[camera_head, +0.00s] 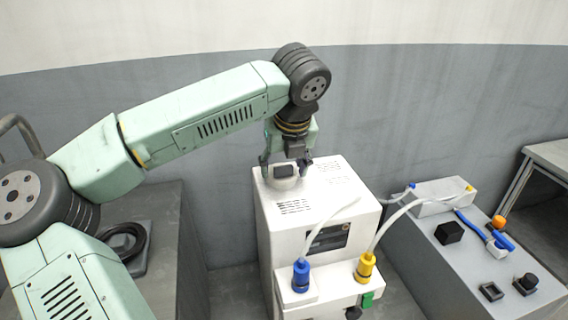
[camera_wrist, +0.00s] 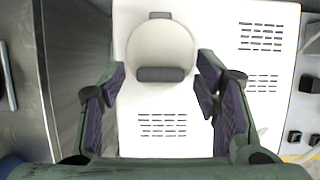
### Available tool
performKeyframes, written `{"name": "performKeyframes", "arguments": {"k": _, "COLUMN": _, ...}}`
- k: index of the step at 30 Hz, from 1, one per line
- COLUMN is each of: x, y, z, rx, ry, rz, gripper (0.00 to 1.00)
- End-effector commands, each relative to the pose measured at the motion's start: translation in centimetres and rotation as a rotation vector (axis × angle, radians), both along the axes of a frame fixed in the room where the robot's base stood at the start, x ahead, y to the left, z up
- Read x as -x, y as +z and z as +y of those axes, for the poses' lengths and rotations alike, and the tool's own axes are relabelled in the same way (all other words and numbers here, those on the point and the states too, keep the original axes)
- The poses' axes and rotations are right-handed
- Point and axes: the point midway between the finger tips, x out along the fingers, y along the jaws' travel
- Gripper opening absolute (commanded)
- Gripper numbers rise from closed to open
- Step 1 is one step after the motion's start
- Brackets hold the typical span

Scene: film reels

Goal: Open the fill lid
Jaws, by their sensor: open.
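The fill lid (camera_wrist: 158,45) is a round, off-white disc on top of a white machine (camera_head: 330,190). In the wrist view it has a dark grey handle at its near edge and a small grey piece, perhaps a hinge, at its far edge. It looks closed. My gripper (camera_wrist: 160,85) is open, with one finger on each side of the handle; I cannot tell whether either touches it. In the head view, my gripper (camera_head: 287,165) is over the machine's back left top, and the lid (camera_head: 284,172) is partly hidden by it.
Vent slots mark the machine's top. Blue (camera_head: 301,275) and yellow (camera_head: 365,266) hose connectors stand at its front. A grey bench (camera_head: 440,275) at right holds a white box and several small parts. A dark cabinet (camera_head: 165,210) with a black ring stands at left.

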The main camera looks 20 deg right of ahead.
Motion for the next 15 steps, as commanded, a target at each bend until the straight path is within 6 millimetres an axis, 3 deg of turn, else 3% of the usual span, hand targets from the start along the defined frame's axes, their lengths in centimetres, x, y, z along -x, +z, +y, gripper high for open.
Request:
{"name": "performKeyframes", "arguments": {"k": 2, "x": 0.0, "y": 0.01, "z": -0.01, "rx": 0.0, "ry": 0.0, "rz": 0.0, "gripper": 0.57}}
{"name": "performKeyframes", "arguments": {"k": 15, "x": 0.02, "y": 0.05, "z": -0.01, "rx": 0.001, "ry": 0.0, "rz": 0.0, "gripper": 0.27}}
